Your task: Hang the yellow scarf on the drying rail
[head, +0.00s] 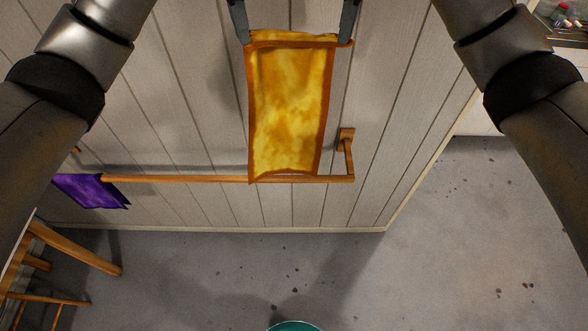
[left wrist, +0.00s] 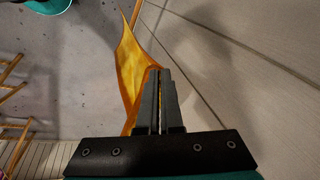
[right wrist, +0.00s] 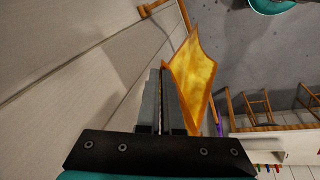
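The yellow scarf (head: 288,110) with an orange border hangs spread out in front of the panelled wall. My left gripper (head: 243,40) is shut on its top left corner, my right gripper (head: 348,42) on its top right corner. The scarf also shows beside the fingers in the left wrist view (left wrist: 130,62) and right wrist view (right wrist: 193,72). The wooden drying rail (head: 190,179) runs level along the wall, well below both grippers in the head view. The scarf's bottom edge overlaps the rail near its right end; I cannot tell whether they touch.
A purple cloth (head: 92,190) hangs at the rail's left part. A bracket (head: 346,140) joins the rail's right end to the wall. Wooden furniture (head: 70,250) stands at the lower left. A shelf with small items (head: 562,20) is at the upper right.

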